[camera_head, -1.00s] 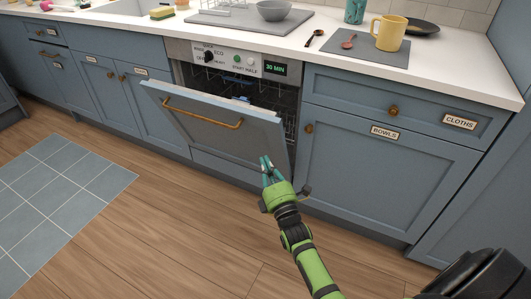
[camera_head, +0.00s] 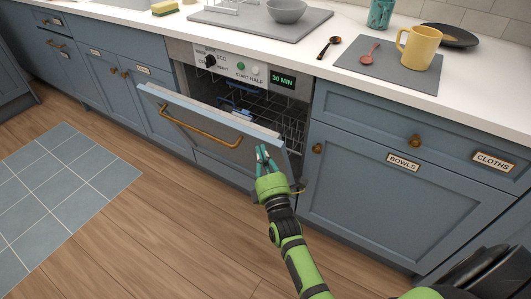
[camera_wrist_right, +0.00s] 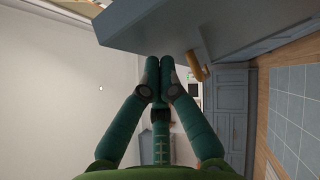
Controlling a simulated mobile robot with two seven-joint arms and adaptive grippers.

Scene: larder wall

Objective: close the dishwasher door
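The dishwasher door (camera_head: 200,120) is a blue panel with a brass bar handle (camera_head: 200,127). It hangs partly open, its top edge tilted out from the dishwasher (camera_head: 240,70), and the racks show behind it. My right gripper (camera_head: 263,150) is in front of the door's right part, just right of the handle. In the right wrist view the door (camera_wrist_right: 150,25) and the handle end (camera_wrist_right: 196,66) lie just beyond the fingertips (camera_wrist_right: 160,62). The fingers are together and hold nothing. I cannot tell whether they touch the door. My left gripper is not in view.
Blue cabinets flank the dishwasher, with a bowls cupboard (camera_head: 385,200) on the right. The counter above holds a yellow mug (camera_head: 419,48), a grey bowl (camera_head: 287,10) and spoons. The wooden floor (camera_head: 160,225) in front is clear, with a tiled patch at left.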

